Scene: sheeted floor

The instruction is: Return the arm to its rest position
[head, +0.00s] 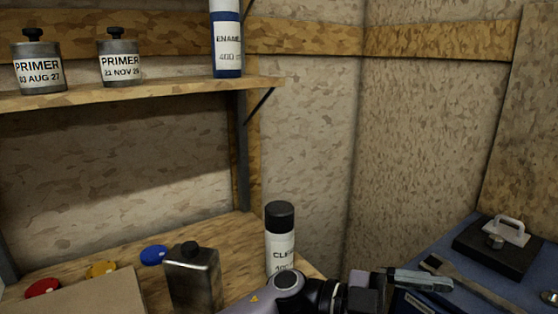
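One of my arms crosses the bottom edge of the head view, a grey-purple link coming in from the lower left and bending right into black wrist segments. I take it as my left arm. Its dark gripper end (368,291) is in front of the bench's right end, near the blue surface. The fingers are not clear, so I cannot tell whether they are open or hold anything. A silver, narrow piece (420,280) shows just right of it; I cannot tell whether it is a finger or a separate tool. My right gripper is not in view.
Close behind the arm, a black-capped spray can (280,245) and a metal flask (193,280) stand on the wooden bench (225,243). Coloured lids lie left. Primer tins (120,62) and an enamel can (228,40) stand on the shelf. A blue surface (440,250) holds tools at right.

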